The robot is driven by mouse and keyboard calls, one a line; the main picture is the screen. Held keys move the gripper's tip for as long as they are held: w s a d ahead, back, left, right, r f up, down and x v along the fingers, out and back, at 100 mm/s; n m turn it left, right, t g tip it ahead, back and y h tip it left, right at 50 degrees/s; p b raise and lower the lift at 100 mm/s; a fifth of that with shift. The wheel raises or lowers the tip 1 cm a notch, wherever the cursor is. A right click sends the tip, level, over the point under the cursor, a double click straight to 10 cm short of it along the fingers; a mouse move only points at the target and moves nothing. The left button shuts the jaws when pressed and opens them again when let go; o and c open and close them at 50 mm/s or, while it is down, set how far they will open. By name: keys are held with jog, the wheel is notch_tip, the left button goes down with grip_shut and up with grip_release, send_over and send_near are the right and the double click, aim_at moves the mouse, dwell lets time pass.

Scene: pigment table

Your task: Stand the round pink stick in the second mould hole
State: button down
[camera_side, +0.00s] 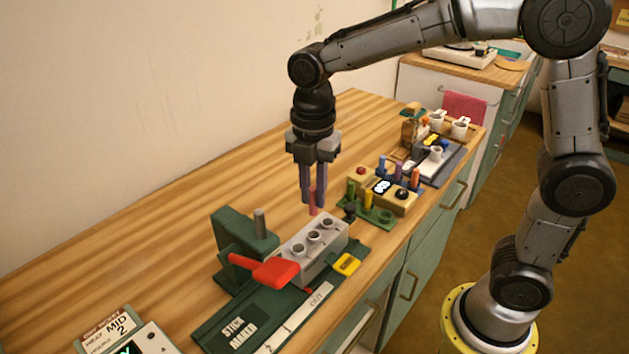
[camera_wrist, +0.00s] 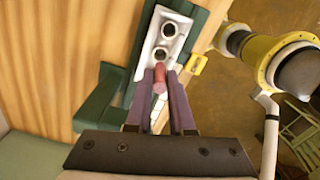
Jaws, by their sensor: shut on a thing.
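The round pink stick (camera_side: 313,208) is upright between the fingers of my gripper (camera_side: 314,196), with its lower end showing below the fingertips. The grey mould block (camera_side: 313,252) has a row of three round holes in its top. In the side view the stick shows above the far end of the block, apparently clear of it. In the wrist view the pink stick (camera_wrist: 160,76) sits between my fingers (camera_wrist: 160,82). Two holes of the mould block (camera_wrist: 153,40) show ahead of it there; the other is hidden behind the stick and fingers.
A green press (camera_side: 233,228) with a red lever (camera_side: 272,270) stands beside the block on a green base. A yellow tab (camera_side: 346,264) is at its right. A green rack (camera_side: 372,216) with coloured sticks stands behind. Bare wooden table (camera_side: 150,230) lies to the left.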

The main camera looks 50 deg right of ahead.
aim_at(313, 214)
jog(key=shift+f, duration=3.9)
jog(key=c, duration=0.7)
grip_release()
jog(key=shift+r, duration=0.1)
notch_tip(313, 214, up, 14)
jog(key=shift+f, duration=0.2)
